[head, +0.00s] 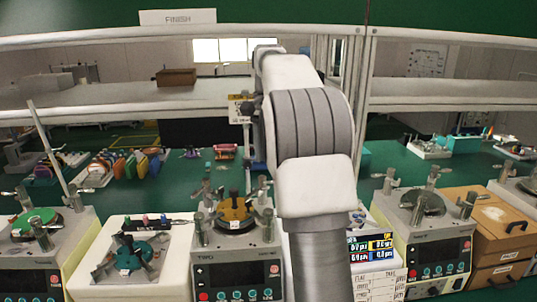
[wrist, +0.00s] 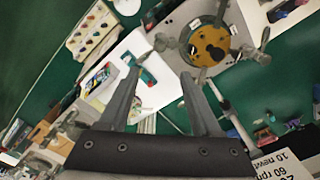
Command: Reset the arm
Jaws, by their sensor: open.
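My arm (head: 312,150) rises through the middle of the head view, white and grey, bent over and reaching away toward the bench. Its own links hide my gripper in the head view. In the wrist view my gripper (wrist: 157,88) shows two dark fingers standing apart with nothing between them. It hangs above the bench, and a lapping machine with a yellow-orange plate (wrist: 209,46) lies beyond the fingertips at upper right. I cannot tell the exact height above the bench.
A lapping machine (head: 240,272) with the yellow-orange plate stands left of my arm; another machine (head: 432,245) stands to the right. A white tray (head: 175,282) holds a teal fixture. Wooden drawers (head: 503,238) are far right. A shelf (head: 110,97) spans the back. Green bench shows between things.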

